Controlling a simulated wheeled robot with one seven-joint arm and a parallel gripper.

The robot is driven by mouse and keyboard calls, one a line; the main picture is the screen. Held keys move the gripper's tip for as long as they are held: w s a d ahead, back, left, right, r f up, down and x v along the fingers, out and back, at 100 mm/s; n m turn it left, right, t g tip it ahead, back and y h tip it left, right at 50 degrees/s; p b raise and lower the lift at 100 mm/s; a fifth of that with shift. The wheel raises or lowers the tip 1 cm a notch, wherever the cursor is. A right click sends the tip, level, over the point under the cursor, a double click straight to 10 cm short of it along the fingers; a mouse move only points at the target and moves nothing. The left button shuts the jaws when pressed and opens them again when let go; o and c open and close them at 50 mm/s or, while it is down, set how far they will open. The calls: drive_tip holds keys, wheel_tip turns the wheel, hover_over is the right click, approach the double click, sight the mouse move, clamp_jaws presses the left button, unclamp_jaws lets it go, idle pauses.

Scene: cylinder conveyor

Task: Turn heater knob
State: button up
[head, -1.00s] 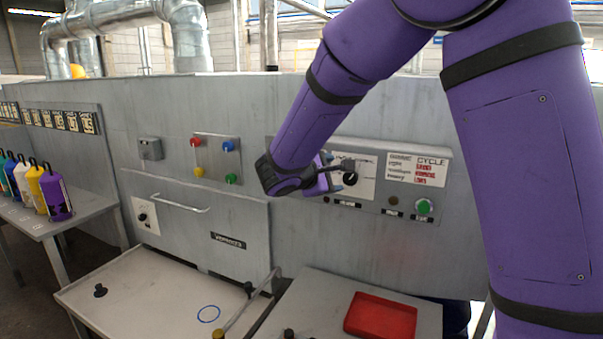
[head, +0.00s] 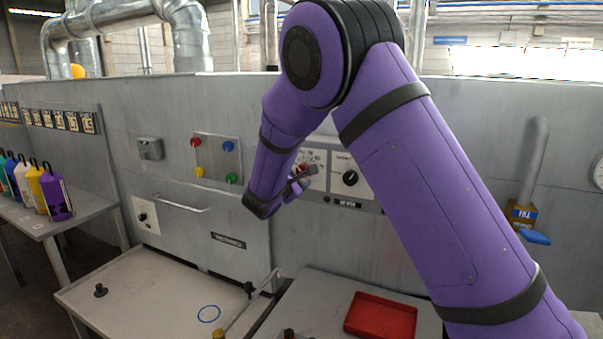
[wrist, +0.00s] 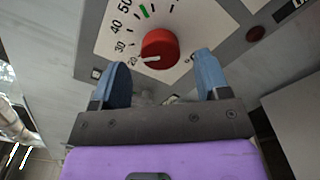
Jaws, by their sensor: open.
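The red knob (wrist: 160,47) sits on a white dial plate (wrist: 108,32) with numbers including 20, 30, 40 and 50. Its white pointer line aims near 20, and a green mark lies around the upper part of the scale. In the wrist view, my gripper (wrist: 163,78) is open with blue fingertips just short of the knob, one toward each side. The fingers do not appear to touch it. In the head view, my gripper (head: 298,182) is in front of the panel and partly hides the red knob (head: 304,167).
A black knob (head: 350,178) is to the right on the same panel. A colored-button plate (head: 212,158) is to the left. Below are a lid with a handle (head: 181,209), a white worktop (head: 150,285) and a red tray (head: 381,316). Bottles (head: 55,195) stand far left.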

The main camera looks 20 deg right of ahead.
sight(301, 172)
drive_tip(key=shift+x, duration=1.65)
drive_tip(key=c, duration=0.9)
drive_tip(key=m, duration=1)
drive_tip(key=shift+m, duration=0.4)
drive_tip(key=shift+f+m, duration=0.1)
drive_tip(key=shift+m, duration=1.8)
